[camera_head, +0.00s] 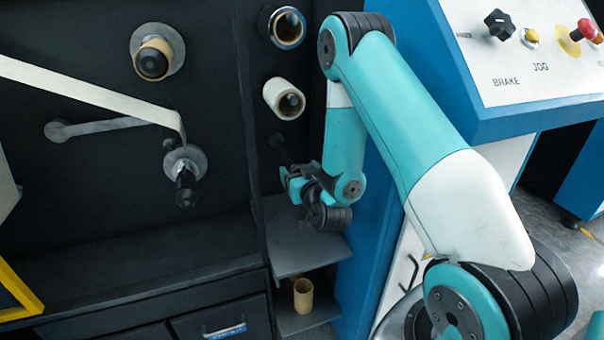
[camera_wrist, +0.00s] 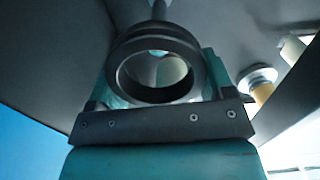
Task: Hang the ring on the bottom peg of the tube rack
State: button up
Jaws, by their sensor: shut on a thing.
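My gripper (camera_wrist: 156,100) is shut on a dark grey ring (camera_wrist: 128,76), whose open hole faces the wrist camera. In the head view my gripper (camera_head: 290,180) is small and dark against the black panel, just below the bottom peg (camera_head: 279,146) of the tube rack. I cannot make out the ring there. In the wrist view a grey peg (camera_wrist: 159,9) shows beyond the ring's upper edge. Whether the peg enters the hole cannot be told. The rack's upper pegs carry a tube at the top (camera_head: 283,27) and a cream tube (camera_head: 283,97) below it.
A grey shelf (camera_head: 300,255) lies below my gripper, with a tan tube (camera_head: 303,296) standing on the lower shelf. The blue machine side and control panel (camera_head: 530,70) stand close to the right of my arm. Rollers with a pale web (camera_head: 90,92) are at left.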

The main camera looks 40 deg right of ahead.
aim_at(292, 160)
jog(key=shift+p+x, duration=1.75)
jog(key=shift+x, duration=0.7)
jog(key=shift+p+x, duration=0.9)
jog(key=shift+p, duration=0.3)
jog(key=shift+b, duration=0.3)
jog(key=shift+s+r, duration=0.1)
jog(key=shift+s, duration=0.05)
jog(key=o, duration=0.9)
jog(key=shift+s+a, duration=0.1)
